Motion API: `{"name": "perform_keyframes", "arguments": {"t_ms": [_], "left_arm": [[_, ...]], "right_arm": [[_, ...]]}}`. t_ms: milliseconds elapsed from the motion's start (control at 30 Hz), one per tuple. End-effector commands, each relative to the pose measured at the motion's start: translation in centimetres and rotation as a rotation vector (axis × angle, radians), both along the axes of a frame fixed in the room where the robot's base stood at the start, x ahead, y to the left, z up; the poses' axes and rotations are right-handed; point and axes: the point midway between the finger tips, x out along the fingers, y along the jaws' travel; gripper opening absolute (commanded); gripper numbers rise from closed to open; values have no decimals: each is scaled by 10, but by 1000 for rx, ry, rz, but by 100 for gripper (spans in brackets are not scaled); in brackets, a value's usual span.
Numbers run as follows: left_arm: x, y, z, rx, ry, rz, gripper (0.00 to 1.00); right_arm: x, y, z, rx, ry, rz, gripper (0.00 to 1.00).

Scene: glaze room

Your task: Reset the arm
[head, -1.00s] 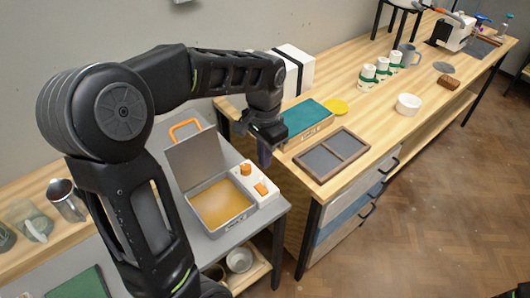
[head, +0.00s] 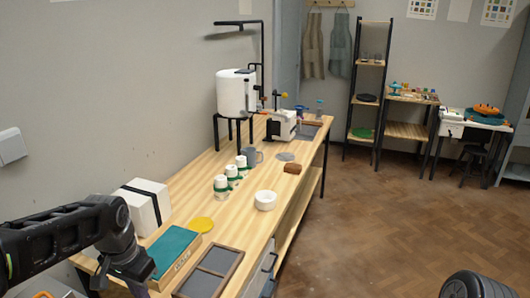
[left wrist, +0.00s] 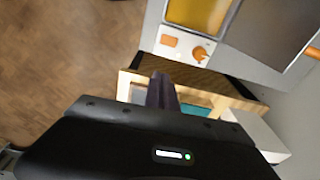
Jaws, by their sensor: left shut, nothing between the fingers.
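My left arm comes in from the lower left of the head view. Its gripper (head: 140,286) is low at the left, beside the teal-topped wooden box (head: 172,250), and its tips are cut by the bottom edge. In the left wrist view the fingers (left wrist: 161,84) are together with nothing between them. They point toward the bench edge, near a control panel (left wrist: 182,47) with an orange knob and an orange button. The right gripper is out of view; a dark rounded part of mine shows at the lower right.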

Motion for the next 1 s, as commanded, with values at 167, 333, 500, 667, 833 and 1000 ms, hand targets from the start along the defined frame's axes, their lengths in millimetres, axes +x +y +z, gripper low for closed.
{"name": "perform_keyframes", "arguments": {"t_ms": [167,333,500,667,833,1000], "left_arm": [[47,-36,-27,-91,-202,63,0],[62,-112,-127,-250,-287,167,0],[5,-175,-238,-354,-233,311,0],[-86,-212,-309,-375,-90,391,0],[-161,-233,-341,-370,74,391,0],[-186,-240,-352,-369,137,387,0]], "right_arm": [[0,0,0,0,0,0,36],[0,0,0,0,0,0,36],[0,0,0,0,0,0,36],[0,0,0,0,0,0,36],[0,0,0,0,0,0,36],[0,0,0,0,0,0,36]]}}
